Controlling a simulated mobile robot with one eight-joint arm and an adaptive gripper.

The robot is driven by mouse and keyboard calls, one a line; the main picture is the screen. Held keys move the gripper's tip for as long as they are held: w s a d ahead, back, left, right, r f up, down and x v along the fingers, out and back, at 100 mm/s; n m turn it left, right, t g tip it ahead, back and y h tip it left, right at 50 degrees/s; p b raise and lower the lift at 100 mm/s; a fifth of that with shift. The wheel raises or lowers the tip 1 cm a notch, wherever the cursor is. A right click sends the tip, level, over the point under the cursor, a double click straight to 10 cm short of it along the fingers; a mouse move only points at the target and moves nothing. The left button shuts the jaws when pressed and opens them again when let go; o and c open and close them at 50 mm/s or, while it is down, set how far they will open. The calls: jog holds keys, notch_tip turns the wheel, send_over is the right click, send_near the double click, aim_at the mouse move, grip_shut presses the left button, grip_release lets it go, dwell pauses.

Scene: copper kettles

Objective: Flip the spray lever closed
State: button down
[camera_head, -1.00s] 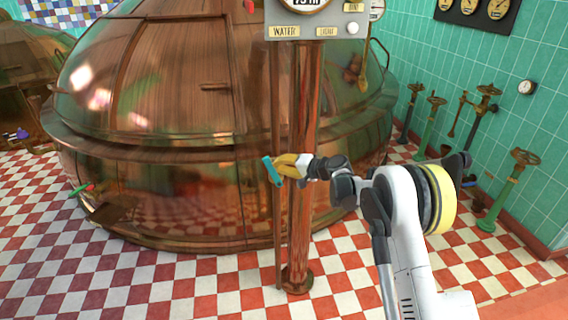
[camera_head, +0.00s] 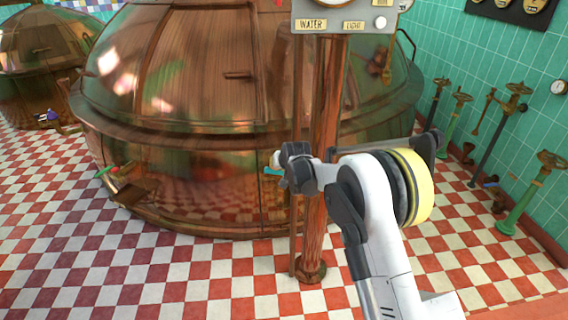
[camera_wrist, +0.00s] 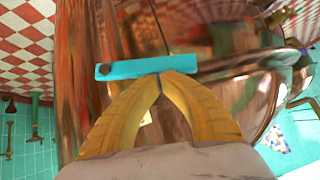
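The teal spray lever (camera_wrist: 130,68) lies almost level across the wrist view, just beyond my fingertips. In the head view only a small piece of the lever (camera_head: 273,171) shows beside the copper pipe, the rest hidden by my wrist. My gripper (camera_wrist: 163,77) has two yellow fingers with their tips brought together, shut. The tips are at the lever's near edge and appear to touch it, but I cannot tell contact for sure. Nothing shows between the fingers. In the head view my arm hides most of the fingers.
The copper pipe (camera_head: 327,125) stands beside the lever, under a grey panel (camera_head: 345,20) marked WATER and LIGHT. A large copper kettle (camera_head: 190,185) fills the space behind. Green valve stands (camera_head: 532,195) line the right wall. The checkered floor (camera_head: 150,275) at front left is clear.

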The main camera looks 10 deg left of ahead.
jog(key=shift+a+f+h, duration=0.25)
jog(key=shift+f+h, duration=0.05)
jog(key=shift+f, duration=0.15)
jog(key=shift+s+a+f, duration=0.1)
jog(key=shift+f, duration=0.25)
jog(key=shift+r, duration=0.4)
notch_tip(320, 180, up, 3)
jog(key=shift+r+p, duration=0.15)
jog(key=shift+p, duration=0.7)
jog(key=p+v, duration=0.2)
jog(key=v, duration=0.8)
jog(key=shift+p, duration=0.35)
